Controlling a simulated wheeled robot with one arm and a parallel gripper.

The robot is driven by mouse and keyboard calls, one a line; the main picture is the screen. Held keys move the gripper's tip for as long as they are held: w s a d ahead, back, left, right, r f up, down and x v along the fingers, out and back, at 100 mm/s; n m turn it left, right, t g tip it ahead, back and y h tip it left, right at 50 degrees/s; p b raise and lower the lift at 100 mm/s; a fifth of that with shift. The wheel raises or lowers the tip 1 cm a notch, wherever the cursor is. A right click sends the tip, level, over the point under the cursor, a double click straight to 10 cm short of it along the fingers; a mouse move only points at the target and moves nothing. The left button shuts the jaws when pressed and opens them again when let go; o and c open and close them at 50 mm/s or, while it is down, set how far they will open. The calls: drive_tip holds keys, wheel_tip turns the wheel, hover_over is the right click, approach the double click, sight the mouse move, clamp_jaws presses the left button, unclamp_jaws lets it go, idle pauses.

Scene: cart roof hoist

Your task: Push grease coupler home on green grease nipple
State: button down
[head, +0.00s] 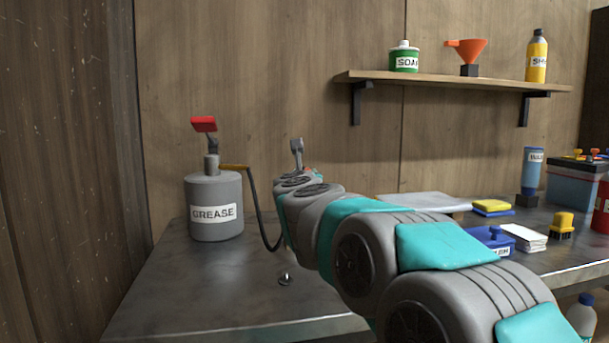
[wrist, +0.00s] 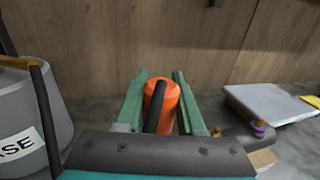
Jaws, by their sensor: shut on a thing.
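My gripper (wrist: 160,78) shows in the wrist view with its two green fingers on either side of an orange grease coupler (wrist: 171,98). It is shut on the coupler. A black hose (wrist: 154,106) runs from the coupler toward the camera. The green grease nipple is not visible; the coupler and fingers may hide it, so I cannot tell whether the coupler touches it. A dark block (wrist: 235,138) with a purple and yellow fitting (wrist: 258,127) sits just right of the fingers. In the head view my arm hides the gripper and coupler.
The grey grease pump (head: 214,190) with a red handle stands left on the metal bench (head: 190,290); its hose (head: 257,205) runs behind my arm. A small metal knob (head: 285,280) is on the bench. A pale slab (wrist: 265,103) lies right of the gripper. A shelf (head: 450,80) hangs above.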

drive_tip(key=shift+f+b, duration=1)
drive_tip(key=shift+f, duration=0.1)
drive_tip(key=shift+c, duration=2.2)
unclamp_jaws()
drive_tip(key=shift+s, duration=0.1)
drive_tip(key=s+b, duration=0.1)
drive_tip(key=s, duration=0.6)
drive_tip(key=shift+s, duration=0.35)
drive_tip(key=shift+d+r, duration=0.1)
